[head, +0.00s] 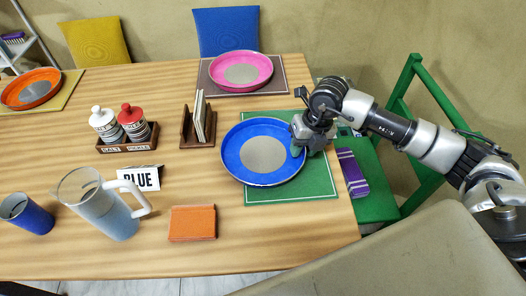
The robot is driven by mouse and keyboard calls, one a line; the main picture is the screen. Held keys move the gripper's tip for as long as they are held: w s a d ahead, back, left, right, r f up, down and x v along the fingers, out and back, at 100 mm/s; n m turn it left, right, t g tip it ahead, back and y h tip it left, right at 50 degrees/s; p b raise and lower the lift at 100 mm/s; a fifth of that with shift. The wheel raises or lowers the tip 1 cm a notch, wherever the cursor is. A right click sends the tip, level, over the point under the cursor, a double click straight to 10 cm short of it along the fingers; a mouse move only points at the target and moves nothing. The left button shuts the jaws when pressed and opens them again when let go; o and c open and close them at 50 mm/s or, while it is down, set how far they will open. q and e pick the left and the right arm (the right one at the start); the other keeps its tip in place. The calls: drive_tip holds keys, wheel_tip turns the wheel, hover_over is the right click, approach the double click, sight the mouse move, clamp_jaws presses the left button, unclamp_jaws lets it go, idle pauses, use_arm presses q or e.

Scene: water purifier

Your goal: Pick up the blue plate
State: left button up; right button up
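The blue plate (233,163) with a grey centre lies on a green placemat (308,189) at the right side of the wooden table. My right gripper (297,150) is at the plate's right rim, pointing down, with its fingertips at or over the rim. The fingers are small and partly hidden by the gripper body, so I cannot tell whether they are closed on the rim. My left gripper is not in view.
A pink plate (260,71) lies behind the blue plate. A napkin holder (187,130), a sign reading BLUE (140,178), an orange block (192,223), a pitcher (108,212) and a blue cup (28,215) stand to the left. A green chair (408,130) is at the right.

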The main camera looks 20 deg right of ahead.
drive_tip(key=shift+c, duration=0.5)
clamp_jaws()
drive_tip(key=shift+r, duration=0.2)
